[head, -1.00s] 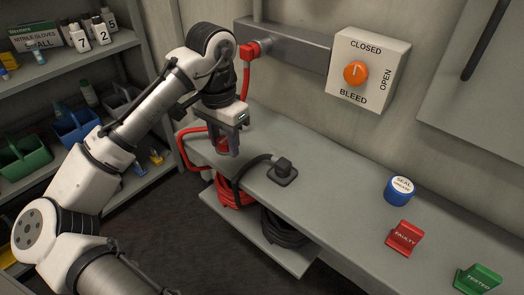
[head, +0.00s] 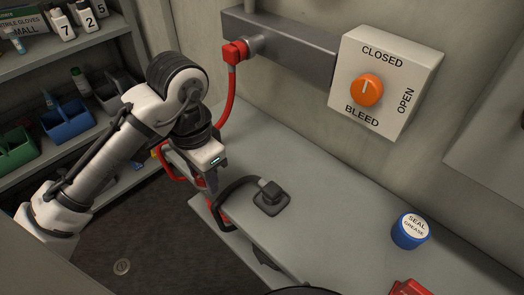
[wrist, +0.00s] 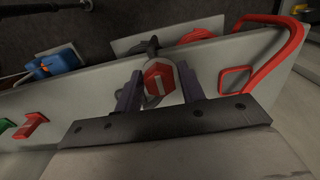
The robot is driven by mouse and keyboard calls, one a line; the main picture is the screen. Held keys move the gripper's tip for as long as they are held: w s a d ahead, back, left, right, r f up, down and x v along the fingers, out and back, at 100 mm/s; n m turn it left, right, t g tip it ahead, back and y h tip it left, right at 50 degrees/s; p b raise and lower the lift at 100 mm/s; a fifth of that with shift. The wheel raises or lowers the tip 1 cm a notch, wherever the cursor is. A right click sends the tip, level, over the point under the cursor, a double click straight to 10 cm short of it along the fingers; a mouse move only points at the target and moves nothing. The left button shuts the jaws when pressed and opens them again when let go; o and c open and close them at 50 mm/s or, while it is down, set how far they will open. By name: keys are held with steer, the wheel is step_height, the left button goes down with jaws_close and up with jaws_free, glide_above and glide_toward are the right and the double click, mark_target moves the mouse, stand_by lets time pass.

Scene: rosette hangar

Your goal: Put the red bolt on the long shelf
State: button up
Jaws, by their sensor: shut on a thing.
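In the wrist view, a red hexagonal head with a pale bar, which I take for the red bolt (wrist: 160,78), sits between the two fingers of my gripper (wrist: 160,85). The gripper is shut on it. In the head view, my gripper (head: 211,183) points down near the left end of a long grey worktop (head: 320,235); the bolt cannot be made out there. I cannot tell whether this worktop is the long shelf. In the wrist view, the worktop (wrist: 95,68) lies beneath the gripper.
A black plug on a base (head: 270,197) stands right of my gripper, its cable curving left. A red hose (head: 229,100) hangs from the wall. A blue grease tin (head: 411,231) and red tag (head: 408,287) stand right. Shelves with bins (head: 68,118) are left. The mid-worktop is clear.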

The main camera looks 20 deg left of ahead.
steer(key=p, duration=0.4)
glide_above(272, 155)
step_height(272, 155, down, 2)
steer(key=shift+f, duration=0.15)
step_height(272, 155, down, 3)
steer(key=shift+s+f, duration=0.1)
steer(key=shift+f, duration=0.1)
steer(key=shift+w+f+p, duration=0.2)
steer(key=shift+f+p, duration=0.25)
steer(key=shift+f, duration=0.15)
steer(key=shift+f, duration=0.1)
steer(key=o, duration=1)
steer(key=shift+o, duration=0.2)
step_height(272, 155, up, 8)
